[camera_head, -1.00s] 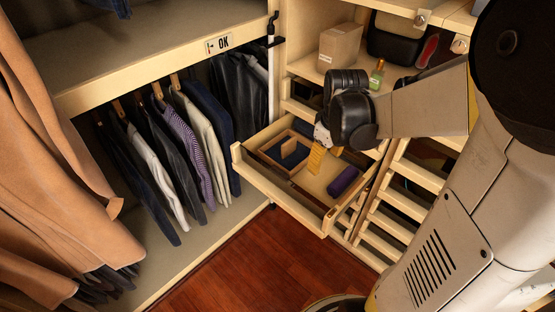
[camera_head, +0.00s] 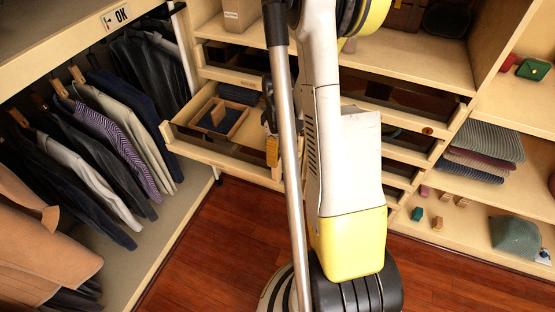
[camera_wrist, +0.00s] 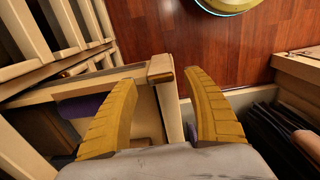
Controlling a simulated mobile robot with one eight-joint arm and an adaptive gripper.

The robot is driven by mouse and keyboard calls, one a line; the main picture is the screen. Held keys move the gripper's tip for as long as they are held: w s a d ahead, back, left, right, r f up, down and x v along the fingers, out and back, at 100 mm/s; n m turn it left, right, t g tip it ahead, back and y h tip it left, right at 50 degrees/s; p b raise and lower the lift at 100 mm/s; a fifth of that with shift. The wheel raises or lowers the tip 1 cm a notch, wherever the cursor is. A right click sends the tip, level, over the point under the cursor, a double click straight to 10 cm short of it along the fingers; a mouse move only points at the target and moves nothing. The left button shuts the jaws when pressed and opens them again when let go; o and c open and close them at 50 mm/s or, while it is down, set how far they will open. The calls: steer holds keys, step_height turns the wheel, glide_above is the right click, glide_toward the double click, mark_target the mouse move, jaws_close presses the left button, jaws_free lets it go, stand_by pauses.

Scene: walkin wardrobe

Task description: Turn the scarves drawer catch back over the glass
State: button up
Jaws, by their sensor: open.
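My gripper (camera_wrist: 160,82) is open, its two yellow fingers spread over a corner of the pulled-out drawer (camera_wrist: 165,110) in the wrist view. A drawer wall shows between the fingers; I see nothing gripped. In the head view, one yellow finger of my gripper (camera_head: 272,152) shows at the right of that drawer (camera_head: 220,153), mostly hidden behind my arm. A small orange-brown round piece (camera_head: 427,131), possibly a catch, sits on a drawer front right of my arm. I cannot tell which drawer is for scarves, and no catch over glass is clear.
A wooden tray (camera_head: 239,124) with dark cloth lies in the drawer; a purple roll (camera_wrist: 82,105) shows in the wrist view. Hanging clothes (camera_head: 110,140) fill the left. Folded knits (camera_head: 485,150) and small blocks are at right. Red floor (camera_head: 225,235) is open in front.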

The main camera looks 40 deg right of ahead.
steer(key=shift+f, duration=0.7)
steer(key=c, duration=1.2)
